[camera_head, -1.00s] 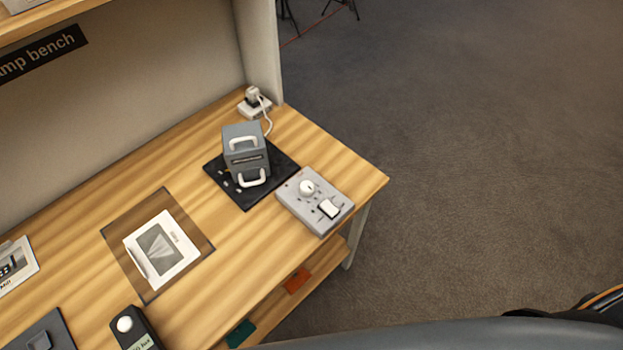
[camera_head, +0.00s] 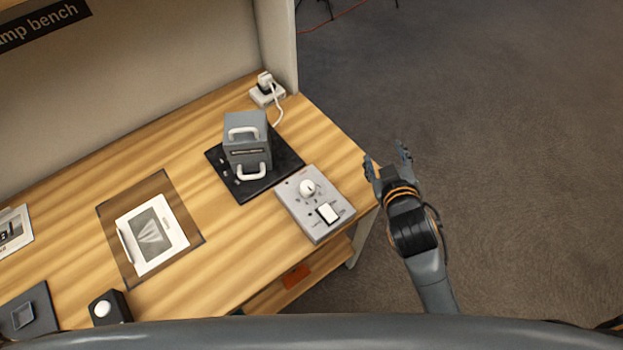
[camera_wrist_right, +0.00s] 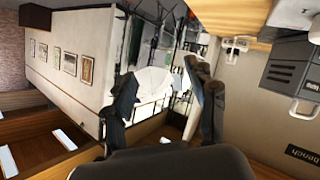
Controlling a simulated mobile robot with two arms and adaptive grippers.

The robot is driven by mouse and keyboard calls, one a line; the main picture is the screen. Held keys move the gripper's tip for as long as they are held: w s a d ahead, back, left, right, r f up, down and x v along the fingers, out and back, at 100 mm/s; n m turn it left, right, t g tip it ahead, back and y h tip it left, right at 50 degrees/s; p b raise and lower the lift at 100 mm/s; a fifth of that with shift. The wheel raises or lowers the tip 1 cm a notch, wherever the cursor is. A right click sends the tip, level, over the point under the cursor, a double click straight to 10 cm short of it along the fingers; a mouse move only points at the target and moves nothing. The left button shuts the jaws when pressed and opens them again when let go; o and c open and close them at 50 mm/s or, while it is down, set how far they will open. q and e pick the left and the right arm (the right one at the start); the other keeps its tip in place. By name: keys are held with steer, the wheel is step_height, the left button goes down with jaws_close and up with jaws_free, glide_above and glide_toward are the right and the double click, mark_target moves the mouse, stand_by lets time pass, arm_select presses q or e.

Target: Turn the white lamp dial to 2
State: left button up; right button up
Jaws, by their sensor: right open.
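The white lamp dial (camera_head: 308,188) is a round knob on the upper part of a grey control box (camera_head: 316,230) near the right end of the bench. The numbers around the dial are too small to read. My right gripper (camera_head: 388,158) is open and empty, to the right of the box by the bench's right edge, apart from the dial. Its two fingers also show spread in the right wrist view (camera_wrist_right: 165,90), where the dial is not visible. My left gripper is not in view.
A grey lamp housing (camera_head: 247,140) with white handles stands on a black mat (camera_head: 283,160) left of the box. A white plug and socket (camera_head: 268,93) are behind. Bare floor lies to the right.

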steer(key=w+a+r+n+t+y, duration=0.2)
steer(key=a+r+n+t+y, duration=0.25)
steer(key=r, duration=0.45)
steer(key=w+a+r+n+t+y, duration=0.25)
steer(key=a+r+n, duration=0.25)
steer(key=a+r, duration=0.3)
steer(key=s+a+r+n+g+y, duration=0.4)
steer(key=a+n+g+y, duration=0.3)
steer(key=n, duration=0.3)
steer(key=s+a+r+n+g+y, duration=0.3)
steer(key=a+r+n+g+y, duration=0.2)
steer(key=a+n+y, duration=0.4)
steer(key=s+a+f+n+g+h, duration=0.35)
steer(key=s+n+g, duration=0.25)
steer(key=n+g, duration=0.45)
steer(key=n+t+h, duration=0.2)
steer(key=n+h, duration=0.5)
steer(key=h, duration=1.2)
glide_toward(307, 186)
step_height(307, 186, down, 8)
steer(key=p, duration=0.2)
steer(key=shift+a+r+p, duration=0.15)
steer(key=shift+p, duration=0.2)
steer(key=shift+f, duration=0.7)
